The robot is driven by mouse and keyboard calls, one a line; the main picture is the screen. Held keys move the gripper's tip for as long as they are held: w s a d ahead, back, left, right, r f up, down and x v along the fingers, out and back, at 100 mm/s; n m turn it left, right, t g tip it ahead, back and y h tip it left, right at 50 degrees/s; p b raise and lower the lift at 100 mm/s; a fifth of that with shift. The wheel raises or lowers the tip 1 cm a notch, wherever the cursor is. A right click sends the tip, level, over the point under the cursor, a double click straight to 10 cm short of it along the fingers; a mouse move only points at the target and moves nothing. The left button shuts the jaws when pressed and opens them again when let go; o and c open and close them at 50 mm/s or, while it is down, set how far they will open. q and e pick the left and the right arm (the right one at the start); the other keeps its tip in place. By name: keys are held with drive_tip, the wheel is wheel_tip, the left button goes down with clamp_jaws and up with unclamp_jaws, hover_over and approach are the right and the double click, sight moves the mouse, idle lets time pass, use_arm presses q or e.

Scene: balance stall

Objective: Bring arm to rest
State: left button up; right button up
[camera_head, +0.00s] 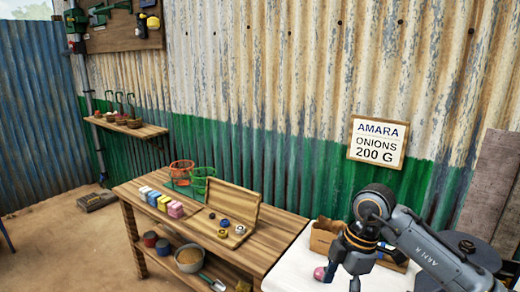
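My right arm comes in from the right, and its gripper (343,277) points down over the white-topped table (290,274) at the lower right. Its two dark fingers look spread, with nothing seen between them. A pinkish-red onion (319,273) lies on the white top just left of the fingers; they look apart from it, but the depth is hard to judge. A cardboard box (323,236) stands behind the gripper, partly hidden by it. My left gripper is not in view.
A wooden bench (150,207) holds several coloured blocks (160,201), wire baskets (181,172) and an open wooden case (232,204) with weights. A bowl (189,258) and tins stand on its lower shelf. A sign (378,142) reads "AMARA ONIONS 200 G".

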drive_tip(key=a+f+n+g+y, duration=0.2)
drive_tip(key=a+f+y, duration=0.4)
drive_tip(key=a+y, duration=0.5)
drive_tip(key=w+a+f+m+t+y, duration=0.3)
drive_tip(key=w+f+t, duration=0.2)
drive_tip(key=s+d+f+m+t+h, duration=0.1)
drive_tip(key=d+f+m+t+h, duration=0.5)
drive_tip(key=f, duration=0.7)
drive_tip(key=s+d+f+m+t+h, duration=0.2)
drive_tip(key=d+f+m+t+h, duration=0.35)
drive_tip(key=f, duration=0.75)
drive_tip(key=s+d+f+m+g+h, duration=0.1)
drive_tip(key=s+d+f+g, duration=0.2)
drive_tip(key=s+f, duration=0.55)
drive_tip(key=s+d+f+m+g+h, duration=0.25)
drive_tip(key=s+f, duration=0.35)
drive_tip(key=s, duration=0.5)
drive_tip(key=s+d+f+m+g+h, duration=0.1)
drive_tip(key=s+d+f+g, duration=0.3)
drive_tip(key=s+f, duration=0.5)
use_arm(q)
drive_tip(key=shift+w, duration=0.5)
use_arm(e)
drive_tip(key=s+f+g, duration=0.2)
drive_tip(key=s+g, duration=0.1)
drive_tip(key=s, duration=1.3)
drive_tip(key=shift+s+d+g, duration=0.15)
drive_tip(key=shift+s+g, duration=0.15)
